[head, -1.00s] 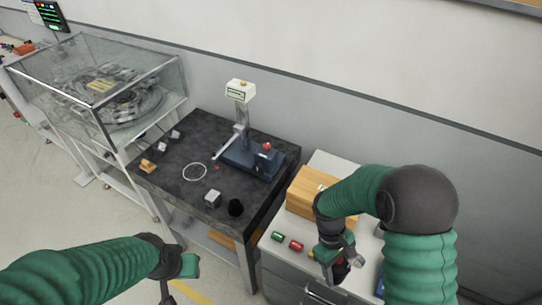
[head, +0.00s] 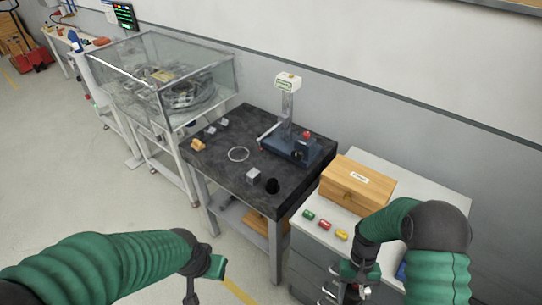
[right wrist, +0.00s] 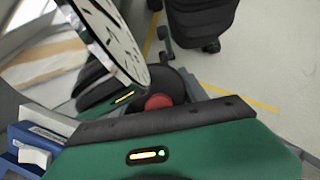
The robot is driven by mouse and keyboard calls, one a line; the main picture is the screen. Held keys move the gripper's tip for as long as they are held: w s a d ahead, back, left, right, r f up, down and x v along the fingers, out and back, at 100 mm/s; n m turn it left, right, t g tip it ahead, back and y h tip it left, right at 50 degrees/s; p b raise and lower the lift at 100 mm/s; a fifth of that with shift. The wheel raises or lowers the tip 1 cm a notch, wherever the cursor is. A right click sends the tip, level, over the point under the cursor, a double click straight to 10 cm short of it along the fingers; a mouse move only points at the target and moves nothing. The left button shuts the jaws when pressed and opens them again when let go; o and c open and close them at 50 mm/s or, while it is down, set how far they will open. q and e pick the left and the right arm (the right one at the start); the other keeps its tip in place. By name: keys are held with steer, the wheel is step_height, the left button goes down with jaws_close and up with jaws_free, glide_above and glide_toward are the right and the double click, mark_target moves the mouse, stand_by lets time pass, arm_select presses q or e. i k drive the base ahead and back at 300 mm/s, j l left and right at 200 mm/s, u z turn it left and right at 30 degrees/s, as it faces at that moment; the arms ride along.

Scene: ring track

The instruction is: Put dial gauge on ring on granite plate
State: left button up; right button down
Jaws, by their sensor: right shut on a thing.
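A thin white ring (head: 238,161) lies flat on the dark granite plate (head: 222,176), left of the blue-based stand. In the right wrist view, a round white face with black marks, apparently the dial gauge (right wrist: 122,40), is close to the camera at top left. My right gripper (head: 345,292) is shut on it, low in the head view in front of the white cabinet. The gauge is hard to make out there. My left gripper (head: 190,292) hangs at the bottom, away from the plate, its fingers partly cut off; its opening is unclear.
On the plate are a stand with an arm (head: 290,145), a grey block (head: 253,176), a black cylinder (head: 272,186) and several small blocks. The cabinet carries a wooden box (head: 357,184) and green, red and yellow pieces (head: 325,227). A glass case (head: 165,85) stands left.

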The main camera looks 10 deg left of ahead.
mark_target(239, 157)
steer(key=i+j, duration=0.15)
steer(key=j, duration=0.2)
steer(key=i+j+z, duration=0.1)
steer(key=j, duration=0.3)
steer(key=i+j+z, duration=0.1)
steer(key=j, duration=0.3)
steer(key=i+j, duration=0.25)
steer(key=j, duration=0.15)
steer(key=i+j+z, duration=0.1)
steer(key=j, duration=0.25)
steer(key=i+j, duration=0.1)
steer(key=j, duration=0.3)
steer(key=i+j+z, duration=0.1)
steer(key=j, duration=0.3)
